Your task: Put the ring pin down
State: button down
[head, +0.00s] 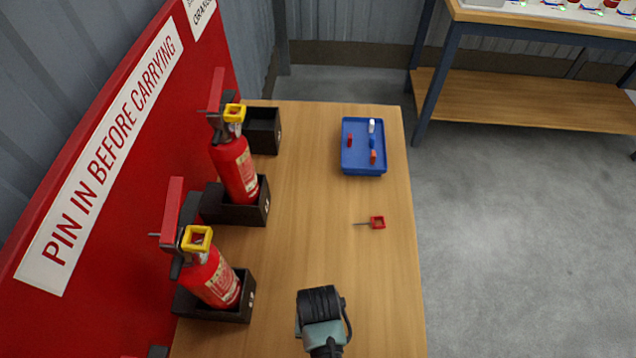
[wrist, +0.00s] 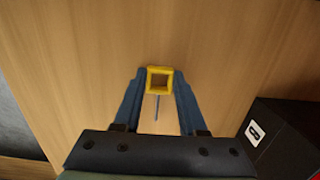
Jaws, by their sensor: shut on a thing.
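My gripper (wrist: 159,90) is shut on a ring pin (wrist: 159,71) with a square yellow ring, held between its two blue fingers. The thin grey shank of this pin points back toward the palm in the wrist view. Bare wood of the bench (wrist: 75,60) lies beyond the fingers; I cannot tell whether the pin touches it. In the head view my wrist (head: 320,306) is over the near part of the bench and hides the fingers and the held pin.
Two red extinguishers (head: 234,168) (head: 212,282) stand in black holders along the left, each with a yellow square piece on top. An empty black holder (head: 264,131) is behind them. A blue tray (head: 363,170) holds several small pieces. The bench middle is clear.

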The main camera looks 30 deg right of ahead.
jog(key=shift+f, duration=0.1)
jog(key=shift+c, duration=2.3)
grip_release()
notch_tip(320, 180, up, 12)
jog(key=w+p, duration=0.1)
jog(key=shift+d, duration=0.3)
